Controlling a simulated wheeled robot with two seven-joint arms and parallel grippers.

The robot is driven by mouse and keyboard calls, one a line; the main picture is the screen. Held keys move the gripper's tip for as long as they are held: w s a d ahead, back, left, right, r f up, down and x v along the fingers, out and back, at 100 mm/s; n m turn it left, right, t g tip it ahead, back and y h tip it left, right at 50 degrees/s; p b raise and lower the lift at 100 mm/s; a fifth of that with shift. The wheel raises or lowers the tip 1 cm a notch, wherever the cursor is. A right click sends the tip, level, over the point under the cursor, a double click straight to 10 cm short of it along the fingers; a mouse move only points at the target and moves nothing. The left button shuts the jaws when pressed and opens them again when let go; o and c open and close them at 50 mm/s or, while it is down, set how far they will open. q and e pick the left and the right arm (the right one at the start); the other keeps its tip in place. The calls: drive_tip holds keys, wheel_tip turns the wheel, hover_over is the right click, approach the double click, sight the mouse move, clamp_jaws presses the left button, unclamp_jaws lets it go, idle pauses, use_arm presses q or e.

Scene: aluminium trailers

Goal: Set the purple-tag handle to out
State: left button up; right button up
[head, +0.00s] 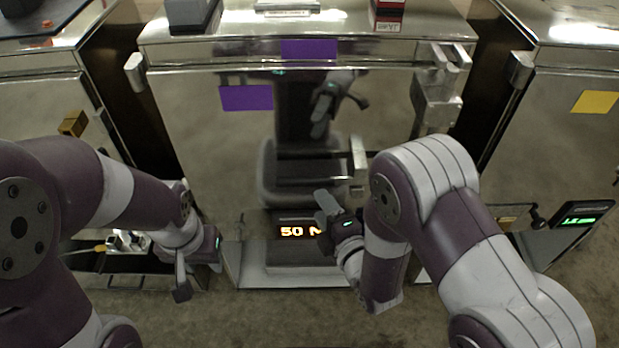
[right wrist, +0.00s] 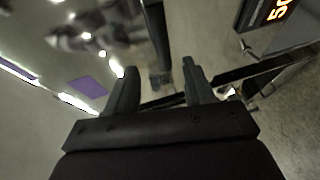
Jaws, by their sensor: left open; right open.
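The purple tag (head: 247,97) is on the mirror-like front of the middle trailer (head: 200,150); it also shows in the right wrist view (right wrist: 88,86). A metal bar handle (head: 358,158) stands out from the lower middle of that front. A dark bar (right wrist: 156,35), probably part of this handle, shows ahead of the fingers in the right wrist view. My right gripper (head: 337,233) is open and empty, just below the handle in the head view; its fingers also show in the wrist view (right wrist: 158,82). My left gripper (head: 196,266) is open and empty at the trailer's lower left.
A second purple patch (head: 308,49) is on the top edge. A latch bracket (head: 437,95) sits at the upper right. An orange display (head: 298,231) is below the front. A yellow-tagged trailer (head: 560,130) stands right, another trailer (head: 40,110) left.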

sight(307, 185)
drive_tip(key=x, duration=1)
drive_tip(key=shift+w+f+b, duration=0.25)
drive_tip(key=shift+w+b, duration=0.05)
clamp_jaws()
drive_tip(key=shift+s, duration=0.15)
